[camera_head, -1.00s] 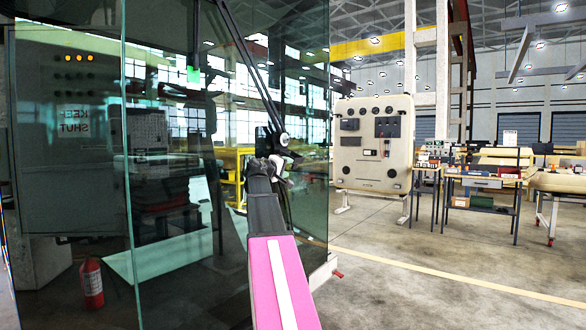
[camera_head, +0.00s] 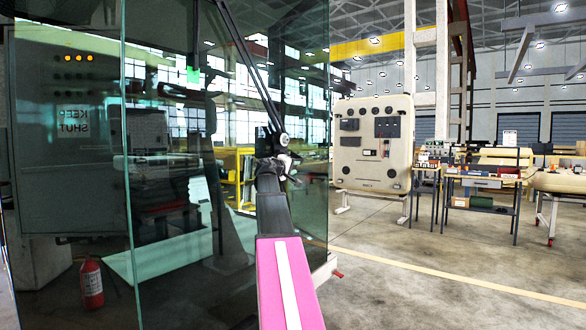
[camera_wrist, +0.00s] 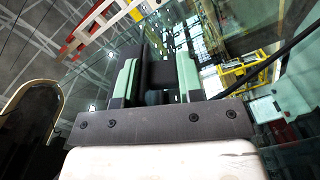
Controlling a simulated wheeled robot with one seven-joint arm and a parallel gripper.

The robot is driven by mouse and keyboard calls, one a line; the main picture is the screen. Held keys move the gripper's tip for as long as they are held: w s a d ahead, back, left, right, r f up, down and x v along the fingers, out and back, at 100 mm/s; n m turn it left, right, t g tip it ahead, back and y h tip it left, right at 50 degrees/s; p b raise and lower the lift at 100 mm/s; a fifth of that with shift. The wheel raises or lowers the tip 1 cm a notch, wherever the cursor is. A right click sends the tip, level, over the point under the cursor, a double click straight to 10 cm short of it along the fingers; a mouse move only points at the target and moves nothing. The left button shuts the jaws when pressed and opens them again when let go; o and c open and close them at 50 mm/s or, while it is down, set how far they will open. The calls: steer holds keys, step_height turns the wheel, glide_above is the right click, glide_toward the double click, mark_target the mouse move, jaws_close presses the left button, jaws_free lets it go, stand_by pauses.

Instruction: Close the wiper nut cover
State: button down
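The wiper pivot with its pale round cap (camera_head: 284,139) sits at the lower end of the black wiper arm (camera_head: 255,75), against the cab's glass. The part is small, and I cannot tell how far its cover stands open. My gripper (camera_head: 278,162) is just below the pivot, partly overlapping it in the head view. In the wrist view, the green-padded fingers of my gripper (camera_wrist: 159,75) stand apart. A dark block shows between them; I cannot tell whether it touches the pads. The wiper arm also crosses the right of the wrist view (camera_wrist: 275,62).
The glass panel (camera_head: 60,190) fills the left. A red fire extinguisher (camera_head: 91,284) shows behind it. A cream control cabinet (camera_head: 373,145) and workbenches (camera_head: 485,182) stand at the right, with open floor in front. A dark rounded shape (camera_wrist: 28,125) at the wrist view's left is unclear.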

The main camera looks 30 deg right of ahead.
steer(key=shift+s+d+r, duration=0.1)
steer(key=shift+s+r, duration=0.1)
steer(key=shift+s, duration=0.05)
stand_by(0.7)
steer(key=shift+s+d+r, duration=0.2)
steer(key=shift+s+r, duration=0.25)
steer(key=shift+r, duration=0.1)
step_height(320, 180, up, 11)
steer(key=w+n, duration=0.1)
steer(key=n, duration=1.2)
steer(key=shift+w+a+n, duration=0.2)
steer(key=shift+a+n, duration=0.1)
steer(key=shift+r, duration=0.15)
steer(key=c, duration=0.9)
jaws_free()
